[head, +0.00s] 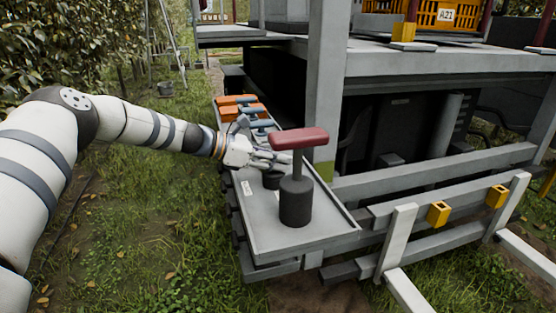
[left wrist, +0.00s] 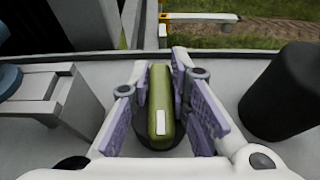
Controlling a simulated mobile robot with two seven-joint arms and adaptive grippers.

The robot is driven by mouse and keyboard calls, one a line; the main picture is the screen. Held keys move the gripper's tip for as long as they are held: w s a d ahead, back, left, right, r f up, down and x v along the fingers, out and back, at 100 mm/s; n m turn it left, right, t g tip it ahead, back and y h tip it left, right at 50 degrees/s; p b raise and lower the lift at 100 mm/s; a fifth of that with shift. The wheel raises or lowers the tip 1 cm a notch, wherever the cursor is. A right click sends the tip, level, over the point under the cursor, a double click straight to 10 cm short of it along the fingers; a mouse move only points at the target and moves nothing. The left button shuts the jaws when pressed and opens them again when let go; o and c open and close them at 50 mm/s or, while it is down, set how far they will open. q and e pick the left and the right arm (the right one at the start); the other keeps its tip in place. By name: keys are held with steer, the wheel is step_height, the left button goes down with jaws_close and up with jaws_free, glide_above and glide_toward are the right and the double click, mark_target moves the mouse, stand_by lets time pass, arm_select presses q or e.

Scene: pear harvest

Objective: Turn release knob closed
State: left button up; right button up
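A green bar-shaped knob (left wrist: 161,105) with a white mark stands on a dark round base in the left wrist view. It points almost straight up and down in that picture. My left gripper (left wrist: 160,78) has its two purple-padded fingers on either side of the knob, apart, with narrow gaps showing. In the head view my left gripper (head: 272,160) is low over the grey panel, behind the red-topped lever, and largely hides the green knob. A dark round base (head: 272,181) shows just below the fingers. My right gripper is not in view.
A dark red T-handle (head: 299,138) on a black post (head: 296,202) stands close to my left gripper. Orange and blue controls (head: 240,107) sit farther back on the grey panel (head: 262,225). A grey upright post (head: 326,85) rises beside the panel. Grass lies left.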

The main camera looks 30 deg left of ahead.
arm_select(q)
steer(key=shift+o, duration=1.3)
steer(key=shift+f, duration=0.1)
steer(key=v, duration=1.1)
steer(key=shift+s+a+r, duration=0.1)
steer(key=shift+s+r, duration=0.05)
steer(key=shift+r, duration=0.1)
steer(key=shift+s+a, duration=0.15)
steer(key=shift+s, duration=0.1)
